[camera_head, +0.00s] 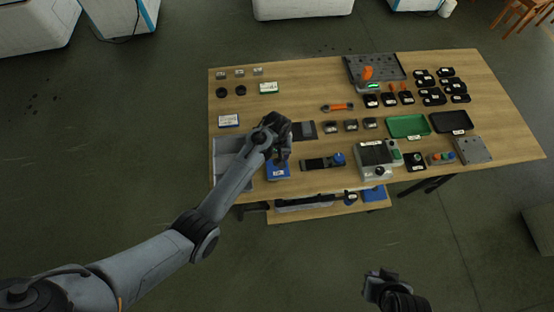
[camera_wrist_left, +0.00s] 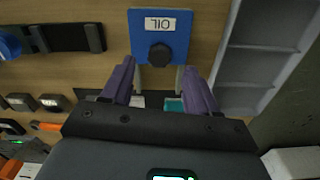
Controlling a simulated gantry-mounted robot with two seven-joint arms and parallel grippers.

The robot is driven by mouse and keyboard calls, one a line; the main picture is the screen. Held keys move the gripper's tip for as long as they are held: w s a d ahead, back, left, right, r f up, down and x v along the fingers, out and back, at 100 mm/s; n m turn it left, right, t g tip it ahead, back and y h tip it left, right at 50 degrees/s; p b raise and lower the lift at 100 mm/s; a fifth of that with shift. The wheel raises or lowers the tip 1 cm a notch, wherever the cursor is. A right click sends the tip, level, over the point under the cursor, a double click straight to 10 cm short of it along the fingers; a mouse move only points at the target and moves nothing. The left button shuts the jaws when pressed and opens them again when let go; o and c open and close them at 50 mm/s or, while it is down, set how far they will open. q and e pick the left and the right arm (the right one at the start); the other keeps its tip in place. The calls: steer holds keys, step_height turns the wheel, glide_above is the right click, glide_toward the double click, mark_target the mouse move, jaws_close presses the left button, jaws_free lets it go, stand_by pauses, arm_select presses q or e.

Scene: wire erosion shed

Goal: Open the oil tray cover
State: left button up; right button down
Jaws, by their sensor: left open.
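The oil tray cover is a blue plate with a white "OIL" label and a round black knob. It shows in the left wrist view (camera_wrist_left: 146,32) and in the head view (camera_head: 278,175), near the table's front edge. My left gripper (camera_wrist_left: 158,70) is open, its two purple fingers pointing at the knob (camera_wrist_left: 160,55). The knob appears between and just ahead of the fingertips; I see no contact. In the head view my left gripper (camera_head: 282,158) hangs over the cover's far part and hides it. My right gripper (camera_head: 382,284) is in front of the table, its jaws unclear.
A grey compartment tray (camera_head: 222,172) stands left of the cover. A black strap-like item with a blue knob (camera_head: 322,162) lies to its right. A grey machine (camera_head: 378,160) stands further right. A lower shelf (camera_head: 325,211) juts out below the table.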

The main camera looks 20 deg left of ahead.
mark_target(277, 159)
arm_select(q)
steer(key=shift+f+b, duration=0.3)
steer(key=shift+f, duration=1.75)
jaws_close()
